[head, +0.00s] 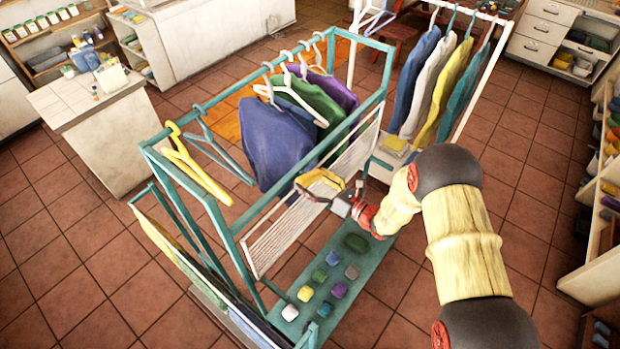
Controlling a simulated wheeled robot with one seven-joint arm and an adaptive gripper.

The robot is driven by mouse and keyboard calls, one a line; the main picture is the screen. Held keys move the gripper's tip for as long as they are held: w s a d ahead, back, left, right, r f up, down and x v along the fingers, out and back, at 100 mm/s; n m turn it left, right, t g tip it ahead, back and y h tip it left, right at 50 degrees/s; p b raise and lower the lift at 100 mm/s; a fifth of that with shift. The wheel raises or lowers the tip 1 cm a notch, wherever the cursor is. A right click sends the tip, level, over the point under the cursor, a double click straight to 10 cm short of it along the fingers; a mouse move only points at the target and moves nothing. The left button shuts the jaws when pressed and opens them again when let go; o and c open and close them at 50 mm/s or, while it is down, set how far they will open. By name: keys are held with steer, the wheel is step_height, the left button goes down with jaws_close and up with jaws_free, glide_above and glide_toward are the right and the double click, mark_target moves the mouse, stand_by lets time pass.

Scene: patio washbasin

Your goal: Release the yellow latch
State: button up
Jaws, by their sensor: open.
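My gripper (320,187) is at the white slatted panel (318,212) on the near right side of a teal clothes rack (208,197). Its jaws are open. A yellow piece (320,177) shows right at the jaws, against the panel's upper edge. I cannot tell whether it is the latch or part of my gripper, or whether the jaws touch anything. No other clear latch shows.
Small coloured blocks (320,276) lie on a teal board below. A second clothes rail (468,85) stands behind. Tiled floor is open at left.

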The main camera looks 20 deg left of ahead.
steer(key=shift+a, duration=0.1)
steer(key=shift+c, duration=1.2)
steer(key=c, duration=0.6)
steer(key=shift+n+b, duration=0.3)
steer(key=shift+b, duration=0.1)
steer(key=shift+f+n+b, duration=0.1)
steer(key=shift+n+b, duration=0.2)
steer(key=shift+b, duration=0.2)
steer(key=n+b, duration=0.2)
steer(key=b, duration=0.1)
steer(key=shift+n+b, duration=1.2)
steer(key=o, duration=0.8)
